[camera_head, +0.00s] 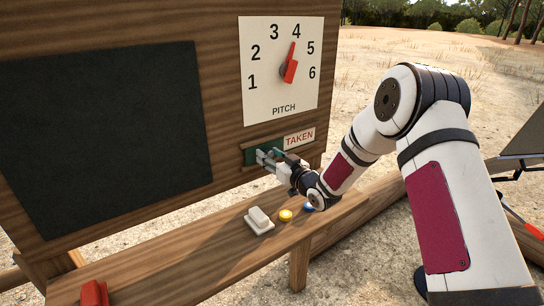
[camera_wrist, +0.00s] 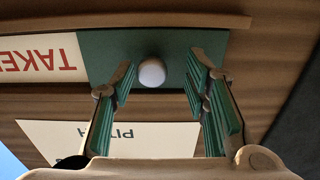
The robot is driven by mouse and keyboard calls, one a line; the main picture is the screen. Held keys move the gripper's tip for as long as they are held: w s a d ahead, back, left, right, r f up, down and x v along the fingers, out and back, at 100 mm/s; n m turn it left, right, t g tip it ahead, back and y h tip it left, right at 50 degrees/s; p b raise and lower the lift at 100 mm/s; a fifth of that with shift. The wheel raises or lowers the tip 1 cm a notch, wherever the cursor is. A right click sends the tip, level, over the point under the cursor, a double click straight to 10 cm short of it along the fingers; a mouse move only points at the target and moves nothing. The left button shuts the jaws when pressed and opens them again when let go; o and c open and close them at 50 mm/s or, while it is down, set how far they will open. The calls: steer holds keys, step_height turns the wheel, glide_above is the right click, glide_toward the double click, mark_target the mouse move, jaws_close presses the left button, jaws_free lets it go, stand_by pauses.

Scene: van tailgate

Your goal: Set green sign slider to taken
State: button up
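The green sign slider (camera_head: 249,155) sits on the wooden board below the pitch dial, left of a white plate with red TAKEN lettering (camera_head: 299,139). In the wrist view, upside down, the green slider (camera_wrist: 208,42) carries a round white knob (camera_wrist: 152,73), and the TAKEN plate (camera_wrist: 38,60) shows to its left. My gripper (camera_head: 264,156) is at the green slider in the head view and hides part of it. In the wrist view my gripper (camera_wrist: 160,82) is open, its fingers apart on either side of the knob, which is nearer the left finger. I cannot tell whether they touch it.
The pitch dial (camera_head: 272,103) with a red pointer (camera_head: 290,68) is above the slider. On the wooden ledge (camera_head: 205,262) below are a white rocker switch (camera_head: 259,221), a yellow button (camera_head: 285,215), a blue button (camera_head: 308,207) and a red object (camera_head: 94,294). A dark panel (camera_head: 100,130) is at left.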

steer(key=shift+d, duration=0.1)
steer(key=shift+s+d, duration=0.1)
steer(key=shift+d, duration=0.05)
steer(key=v, duration=1.1)
steer(key=shift+s, duration=0.25)
steer(key=shift+d, duration=0.15)
